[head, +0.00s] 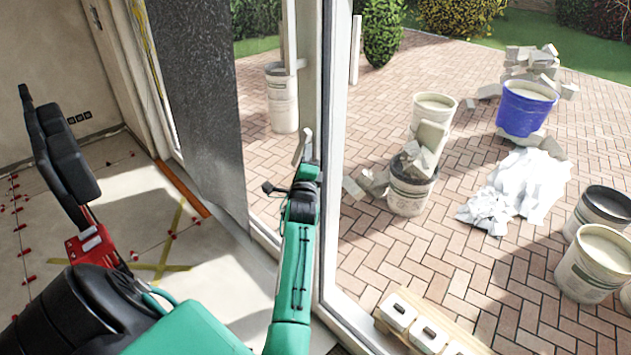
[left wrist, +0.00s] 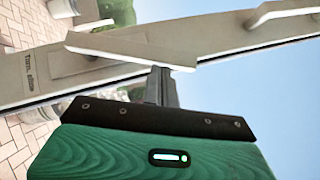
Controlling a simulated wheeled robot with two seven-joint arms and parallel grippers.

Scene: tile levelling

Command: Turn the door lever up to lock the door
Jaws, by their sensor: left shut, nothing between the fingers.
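The door lever (head: 302,146) is a pale grey handle on the upright door frame (head: 312,90) in the head view. In the left wrist view the lever (left wrist: 130,46) is a long pale bar crossing the frame at a slant. My left gripper (head: 304,165) is at the frame, just below the lever in the head view. In the left wrist view its dark fingers (left wrist: 160,86) are shut and empty, with their tips at the lever's edge near one end. I cannot tell whether they touch it. My right gripper is not in view.
A grey panel (head: 196,100) stands left of the door frame. The bare floor (head: 215,285) at left carries red tile clips.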

